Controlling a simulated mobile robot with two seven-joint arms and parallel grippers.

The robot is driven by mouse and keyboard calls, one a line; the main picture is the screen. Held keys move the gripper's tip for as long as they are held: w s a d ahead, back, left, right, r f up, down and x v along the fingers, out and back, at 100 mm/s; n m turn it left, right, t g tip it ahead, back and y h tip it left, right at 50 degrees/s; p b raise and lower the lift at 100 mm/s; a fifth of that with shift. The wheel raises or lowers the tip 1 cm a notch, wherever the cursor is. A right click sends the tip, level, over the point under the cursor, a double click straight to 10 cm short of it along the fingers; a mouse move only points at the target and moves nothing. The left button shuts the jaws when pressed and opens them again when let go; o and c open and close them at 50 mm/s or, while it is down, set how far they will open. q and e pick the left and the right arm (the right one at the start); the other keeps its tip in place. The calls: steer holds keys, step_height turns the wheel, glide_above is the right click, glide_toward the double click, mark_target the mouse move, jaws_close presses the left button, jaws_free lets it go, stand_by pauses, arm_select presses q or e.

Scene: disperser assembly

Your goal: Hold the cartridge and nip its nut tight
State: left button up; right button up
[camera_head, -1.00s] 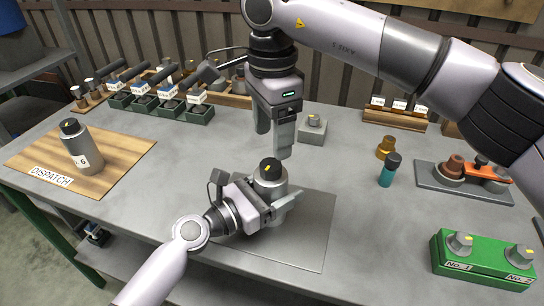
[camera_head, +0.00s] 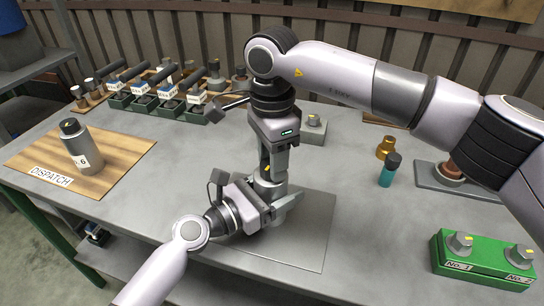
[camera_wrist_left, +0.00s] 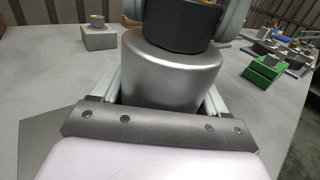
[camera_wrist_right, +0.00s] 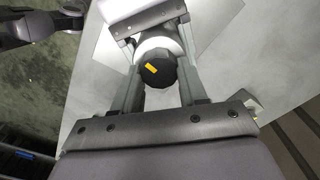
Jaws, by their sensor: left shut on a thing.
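The cartridge (camera_wrist_left: 172,75) is a grey metal cylinder standing upright over the grey plate in front. Its black nut (camera_wrist_right: 158,72), with a yellow mark, tops it. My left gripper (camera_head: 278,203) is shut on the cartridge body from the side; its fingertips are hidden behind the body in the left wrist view. My right gripper (camera_head: 270,174) points straight down over the cartridge, with one finger on each side of the nut. In the right wrist view a gap shows between nut and right-hand finger, so the fingers look open around it.
A grey plate (camera_head: 308,240) lies under the cartridge. A dispatch board (camera_head: 115,150) with a grey bottle (camera_head: 80,145) is at the left. A green block (camera_head: 480,262), a teal-bodied piece (camera_head: 388,172) and a brass part (camera_head: 385,147) stand at the right. Green trays (camera_head: 160,103) line the back.

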steer(key=shift+m, duration=0.4)
steer(key=m, duration=0.5)
steer(key=shift+r+m, duration=0.1)
steer(key=shift+m, duration=0.2)
arm_select(q)
steer(key=shift+f, duration=0.1)
arm_select(e)
steer(key=m, duration=0.6)
steer(key=shift+m, duration=0.4)
steer(key=o, duration=1.1)
steer(key=shift+s, duration=0.1)
steer(key=shift+c, duration=0.2)
steer(key=shift+r, duration=0.1)
step_height(320, 180, up, 12)
